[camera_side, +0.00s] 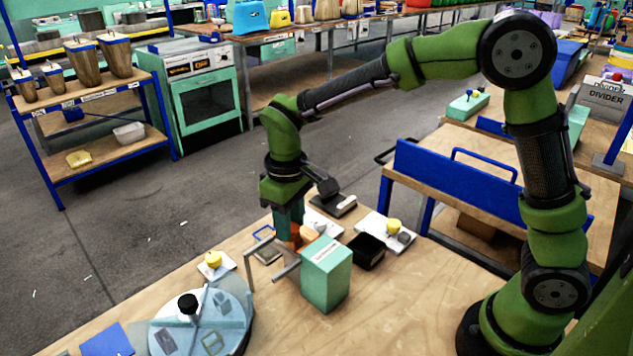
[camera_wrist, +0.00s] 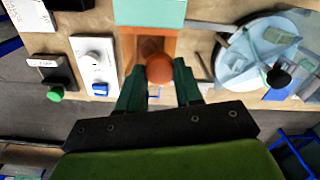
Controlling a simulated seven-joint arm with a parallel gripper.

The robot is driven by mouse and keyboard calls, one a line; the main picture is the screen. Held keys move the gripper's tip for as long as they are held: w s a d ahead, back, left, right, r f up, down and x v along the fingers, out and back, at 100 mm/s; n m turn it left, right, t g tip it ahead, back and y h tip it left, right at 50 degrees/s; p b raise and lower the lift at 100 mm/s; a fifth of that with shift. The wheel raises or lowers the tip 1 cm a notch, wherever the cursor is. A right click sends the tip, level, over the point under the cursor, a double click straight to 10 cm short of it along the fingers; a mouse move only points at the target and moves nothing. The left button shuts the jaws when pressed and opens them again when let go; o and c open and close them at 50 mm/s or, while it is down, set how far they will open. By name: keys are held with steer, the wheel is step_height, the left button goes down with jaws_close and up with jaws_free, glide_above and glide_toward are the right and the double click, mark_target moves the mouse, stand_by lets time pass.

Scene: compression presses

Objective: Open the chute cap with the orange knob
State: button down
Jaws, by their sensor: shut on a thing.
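The orange knob (camera_wrist: 160,68) is a round ball on the front of an orange chute (camera_wrist: 128,45). The chute is joined to a teal box (camera_wrist: 150,12). In the wrist view the two dark green fingers of my gripper (camera_wrist: 159,72) stand on either side of the knob and are shut on it. In the side view my gripper (camera_side: 293,228) points down at the left of the labelled teal box (camera_side: 326,275). The fingers and the box hide most of the orange parts there. The cap itself cannot be made out clearly.
A round machine with a clear cover and a black knob (camera_side: 188,304) stands at the front left of the table. White plates with yellow knobs (camera_side: 213,259) (camera_side: 393,226) and a black box (camera_side: 367,251) surround the teal box. A grey frame (camera_side: 250,262) stands close to my gripper.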

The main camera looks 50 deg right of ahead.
steer(key=a, duration=0.6)
steer(key=shift+a, duration=0.15)
steer(key=c, duration=0.8)
jaws_free()
steer(key=shift+o, duration=0.2)
steer(key=shift+r, duration=0.1)
step_height(320, 180, up, 17)
